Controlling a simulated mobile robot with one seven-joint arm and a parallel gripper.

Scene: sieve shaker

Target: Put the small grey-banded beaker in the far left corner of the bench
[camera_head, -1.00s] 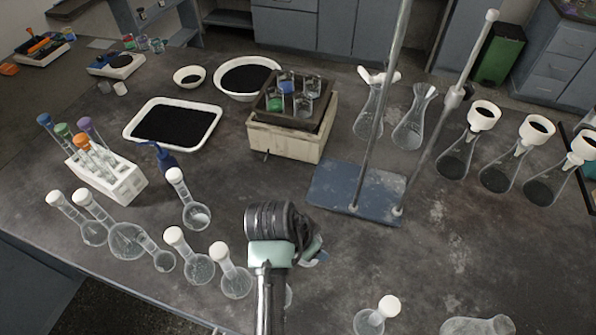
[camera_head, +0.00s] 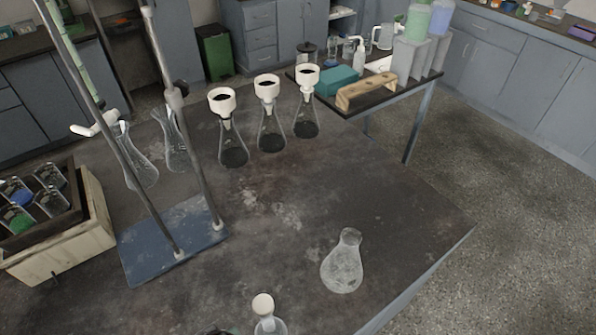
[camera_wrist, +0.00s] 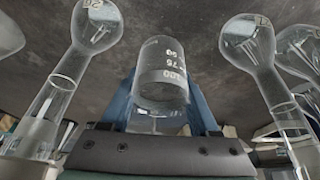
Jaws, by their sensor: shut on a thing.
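A small clear glass beaker (camera_wrist: 162,68) with printed graduation numbers is in the wrist view, between the blue fingers of my gripper (camera_wrist: 162,108), which is shut on it. The head view does not show the grasp.
Round-bottomed flasks (camera_wrist: 245,45) stand close on both sides in the wrist view.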

